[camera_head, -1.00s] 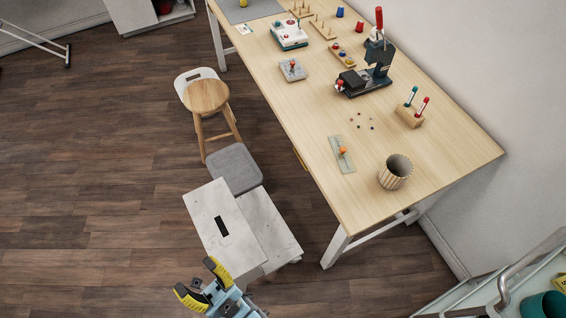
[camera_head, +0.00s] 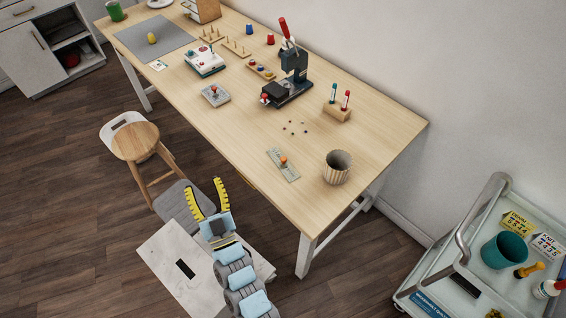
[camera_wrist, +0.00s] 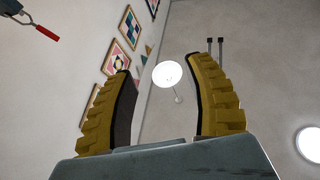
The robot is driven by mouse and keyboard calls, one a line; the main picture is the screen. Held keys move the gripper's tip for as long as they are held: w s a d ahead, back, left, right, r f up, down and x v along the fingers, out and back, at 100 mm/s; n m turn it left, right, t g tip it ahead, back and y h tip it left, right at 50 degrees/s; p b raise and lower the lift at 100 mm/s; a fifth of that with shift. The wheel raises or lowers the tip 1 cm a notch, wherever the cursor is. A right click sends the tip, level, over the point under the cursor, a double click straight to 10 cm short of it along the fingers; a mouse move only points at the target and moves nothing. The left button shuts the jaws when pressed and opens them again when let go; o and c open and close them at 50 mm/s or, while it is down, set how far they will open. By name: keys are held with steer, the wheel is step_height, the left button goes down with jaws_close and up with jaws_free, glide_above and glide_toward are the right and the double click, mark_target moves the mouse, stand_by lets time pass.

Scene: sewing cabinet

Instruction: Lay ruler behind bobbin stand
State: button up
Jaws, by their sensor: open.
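The ruler (camera_head: 275,155) is a flat grey-green strip with an orange knob, lying on the near part of the table. Small wooden stands with upright pegs, one (camera_head: 236,47) and another (camera_head: 212,35), stand toward the far end; either may be the bobbin stand, I cannot tell which. A wooden holder with coloured pieces (camera_head: 260,70) sits in front of them. My gripper (camera_head: 207,192) is open and empty, left of the table's front edge and apart from the ruler. In the wrist view its jaws (camera_wrist: 160,105) are spread toward wall and ceiling.
On the wooden table (camera_head: 235,125) a ribbed cup (camera_head: 337,168) stands right of the ruler. A dark press (camera_head: 288,85), a pen block (camera_head: 338,112), small beads and a grey gadget (camera_head: 216,96) are nearby. A stool (camera_head: 136,142) and a cart (camera_head: 470,275) flank the table.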

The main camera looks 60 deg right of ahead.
steer(key=s+d+f+g+y, duration=0.1)
steer(key=d+f+g, duration=0.1)
steer(key=d, duration=0.4)
steer(key=s+d+f+g, duration=0.1)
steer(key=d+f+g, duration=0.15)
steer(key=d, duration=0.35)
steer(key=s+d+g+y, duration=0.1)
steer(key=s+d+y, duration=0.1)
steer(key=s+d, duration=0.1)
steer(key=s+d+f+n+y, duration=0.1)
steer(key=s+d+y, duration=0.1)
steer(key=s+d, duration=0.2)
steer(key=s+d+f+g+y, duration=0.1)
steer(key=s+d+y, duration=0.1)
steer(key=s+d, duration=0.2)
steer(key=shift+s+g, duration=0.25)
steer(key=shift+g, duration=0.1)
steer(key=s+a+r+n+y, duration=0.2)
steer(key=s+n+y, duration=0.15)
steer(key=s, duration=0.65)
steer(key=b, duration=0.3)
glide_toward(285, 159)
steer(key=shift+y, duration=0.25)
steer(key=x, duration=0.4)
steer(key=shift+d+f, duration=0.1)
steer(key=shift+d, duration=0.1)
steer(key=shift+b+x, duration=0.5)
steer(key=shift+x, duration=2.7)
steer(key=shift+a, duration=0.1)
jaws_close()
